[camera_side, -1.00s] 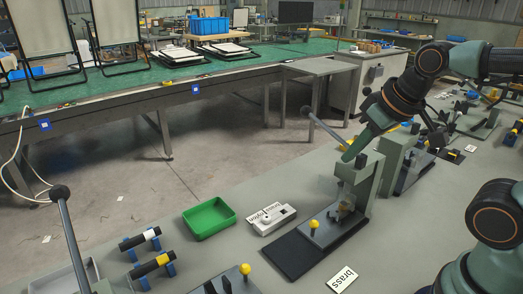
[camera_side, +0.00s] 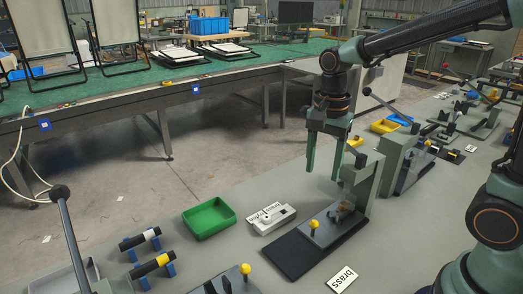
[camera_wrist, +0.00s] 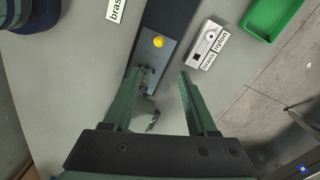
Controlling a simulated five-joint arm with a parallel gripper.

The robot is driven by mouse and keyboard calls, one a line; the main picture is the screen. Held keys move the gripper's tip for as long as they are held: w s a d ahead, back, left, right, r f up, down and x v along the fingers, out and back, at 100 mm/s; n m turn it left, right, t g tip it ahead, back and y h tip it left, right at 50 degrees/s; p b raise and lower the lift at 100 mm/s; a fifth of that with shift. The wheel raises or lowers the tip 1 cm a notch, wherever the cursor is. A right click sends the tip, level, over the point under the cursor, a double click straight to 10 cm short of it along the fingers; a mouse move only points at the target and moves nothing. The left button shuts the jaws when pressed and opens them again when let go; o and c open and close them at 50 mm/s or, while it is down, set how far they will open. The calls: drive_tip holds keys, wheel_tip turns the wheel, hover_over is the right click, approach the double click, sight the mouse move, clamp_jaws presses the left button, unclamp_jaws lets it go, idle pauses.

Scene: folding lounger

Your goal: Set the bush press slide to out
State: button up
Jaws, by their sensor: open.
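The bush press (camera_side: 364,188) is a grey-green upright on a dark base plate (camera_side: 291,258). Its slide (camera_side: 327,229) is a grey plate with a yellow knob (camera_side: 314,224), lying along the base with the knob on the side away from the upright. In the wrist view the slide (camera_wrist: 148,58) and yellow knob (camera_wrist: 158,41) lie beyond my fingertips. My gripper (camera_side: 324,172) points down, open and empty, above and left of the press upright, apart from the knob. The wrist view shows its two fingers (camera_wrist: 161,72) spread.
A white box labelled brass and nylon (camera_side: 271,219) sits left of the press, and a green bin (camera_side: 209,218) beyond it. A brass label (camera_side: 342,279) lies in front. Another press (camera_side: 402,165) stands behind to the right. A lever with a dark ball (camera_side: 60,194) rises at lower left.

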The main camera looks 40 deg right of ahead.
sight(314, 221)
drive_tip(key=f+m, duration=0.2)
drive_tip(key=f, duration=0.3)
drive_tip(key=f+m+g, duration=0.1)
drive_tip(key=f+m, duration=0.1)
drive_tip(key=f, duration=0.3)
drive_tip(key=a+f+m+g, duration=0.1)
drive_tip(key=f, duration=0.5)
drive_tip(key=shift+s+m, duration=0.3)
drive_tip(key=shift+m, duration=0.1)
clamp_jaws()
idle(0.9)
